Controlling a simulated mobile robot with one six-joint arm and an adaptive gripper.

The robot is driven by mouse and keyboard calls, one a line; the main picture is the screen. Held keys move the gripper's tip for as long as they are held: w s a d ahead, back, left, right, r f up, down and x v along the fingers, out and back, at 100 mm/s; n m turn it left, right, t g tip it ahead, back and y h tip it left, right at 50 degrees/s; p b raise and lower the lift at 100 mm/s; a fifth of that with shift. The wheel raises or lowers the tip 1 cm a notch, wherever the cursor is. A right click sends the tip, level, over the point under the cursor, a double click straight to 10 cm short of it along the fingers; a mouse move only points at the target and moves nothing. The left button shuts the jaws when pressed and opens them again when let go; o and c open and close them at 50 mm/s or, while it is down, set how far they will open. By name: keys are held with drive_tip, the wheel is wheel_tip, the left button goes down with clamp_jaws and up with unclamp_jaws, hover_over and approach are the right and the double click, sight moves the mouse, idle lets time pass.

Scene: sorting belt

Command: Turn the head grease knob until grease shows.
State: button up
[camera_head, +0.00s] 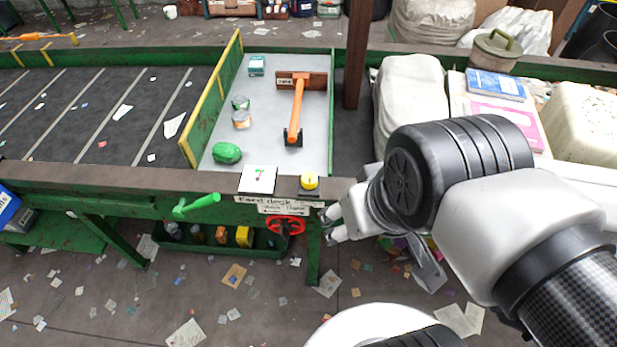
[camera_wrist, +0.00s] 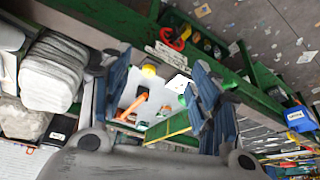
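A round yellow knob (camera_head: 309,181) sits on the front rail at the right end of the feed desk, above a dark plate. It also shows in the wrist view (camera_wrist: 149,71), between the fingers in the picture. A red handwheel (camera_head: 286,226) is lower on the desk's front, and in the wrist view (camera_wrist: 175,38) it is near the top. I cannot read which one is the head grease knob. My gripper (camera_head: 328,226) is empty, just right of the handwheel and below the yellow knob, apart from both. In the wrist view (camera_wrist: 160,88) its fingers are spread.
A green-handled lever (camera_head: 197,206) juts from the front rail. The desk top (camera_head: 264,121) carries an orange-handled tool (camera_head: 298,105), cans and a green lump (camera_head: 227,153). A white card (camera_head: 258,180) stands left of the yellow knob. Pale sacks (camera_head: 412,97) stand at right.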

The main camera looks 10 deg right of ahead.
drive_tip(key=w+f+n+y, duration=0.1)
drive_tip(key=w+n, duration=0.2)
drive_tip(key=w, duration=0.9)
drive_tip(key=n+y+b, duration=0.1)
drive_tip(key=n, duration=0.2)
approach(310, 178)
drive_tip(key=shift+g, duration=0.4)
drive_tip(key=b+x, duration=0.1)
drive_tip(key=x, duration=0.2)
drive_tip(key=b+x, duration=0.4)
drive_tip(key=x, duration=0.1)
drive_tip(key=shift+w+f, duration=0.15)
drive_tip(key=shift+w, duration=0.35)
drive_tip(key=shift+c, duration=0.2)
drive_tip(key=c, duration=1)
